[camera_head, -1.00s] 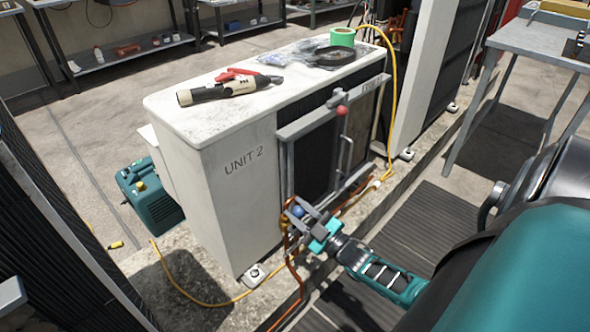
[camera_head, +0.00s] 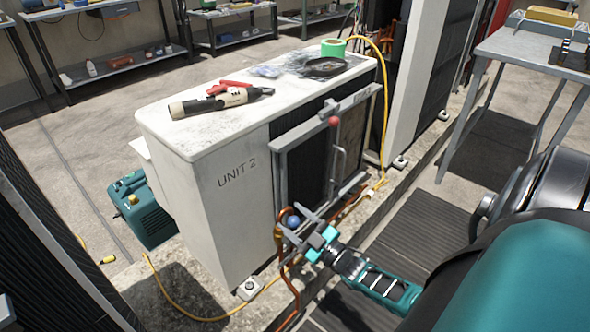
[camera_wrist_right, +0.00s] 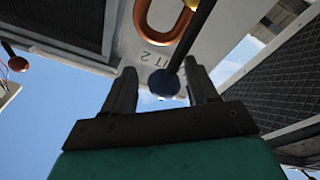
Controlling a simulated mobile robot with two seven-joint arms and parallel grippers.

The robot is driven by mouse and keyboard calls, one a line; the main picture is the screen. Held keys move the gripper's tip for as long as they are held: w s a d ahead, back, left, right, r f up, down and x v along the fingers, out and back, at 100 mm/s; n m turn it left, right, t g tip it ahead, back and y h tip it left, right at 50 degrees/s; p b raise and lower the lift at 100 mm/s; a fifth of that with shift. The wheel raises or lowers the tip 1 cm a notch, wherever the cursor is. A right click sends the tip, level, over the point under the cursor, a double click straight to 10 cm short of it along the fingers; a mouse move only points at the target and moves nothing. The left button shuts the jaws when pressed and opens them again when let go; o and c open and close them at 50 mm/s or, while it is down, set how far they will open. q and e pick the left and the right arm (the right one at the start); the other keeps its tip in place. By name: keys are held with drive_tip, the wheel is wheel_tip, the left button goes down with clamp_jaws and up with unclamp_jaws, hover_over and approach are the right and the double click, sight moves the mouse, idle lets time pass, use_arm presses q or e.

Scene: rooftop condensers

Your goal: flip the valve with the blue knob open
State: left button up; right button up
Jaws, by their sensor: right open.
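The blue knob (camera_head: 293,221) is a small ball low at the front of the unit marked UNIT 2, beside copper pipes (camera_head: 282,252). My right gripper (camera_head: 292,219) is open, with its two fingers around the knob. In the right wrist view the blue knob (camera_wrist_right: 165,83) hangs on a dark stem between the spread fingers (camera_wrist_right: 160,88). A gap shows on each side of it there. The valve body is mostly hidden by the gripper in the head view. My left gripper is not in view.
A red ball-ended lever (camera_head: 333,122) stands on the unit's front, above the knob. A yellow hose (camera_head: 385,100) runs alongside. A grey table (camera_head: 510,50) stands at right.

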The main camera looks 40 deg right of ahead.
use_arm(q)
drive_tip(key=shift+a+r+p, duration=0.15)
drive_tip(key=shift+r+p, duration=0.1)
drive_tip(key=shift+p, duration=0.25)
use_arm(e)
drive_tip(key=a+v, duration=0.1)
drive_tip(key=v, duration=1.1)
drive_tip(key=shift+s+d, duration=0.45)
drive_tip(key=shift+d, duration=0.1)
drive_tip(key=shift+a+f, duration=0.1)
drive_tip(key=w+a+r+m+g+y, duration=0.1)
drive_tip(key=w+a+m+g, duration=0.15)
drive_tip(key=a, duration=0.75)
drive_tip(key=w+a+r+m+g, duration=0.1)
drive_tip(key=a+g, duration=0.3)
drive_tip(key=a, duration=0.5)
drive_tip(key=s+a+r+m+g, duration=0.1)
drive_tip(key=s+a+r+g, duration=0.15)
drive_tip(key=a, duration=0.25)
use_arm(q)
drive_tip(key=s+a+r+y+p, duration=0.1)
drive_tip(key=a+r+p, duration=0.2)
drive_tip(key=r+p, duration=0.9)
drive_tip(key=p, duration=0.4)
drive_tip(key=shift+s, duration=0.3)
use_arm(e)
wheel_tip(320, 180, up, 13)
drive_tip(key=s+d, duration=0.1)
drive_tip(key=d, duration=0.1)
drive_tip(key=shift+s, duration=0.2)
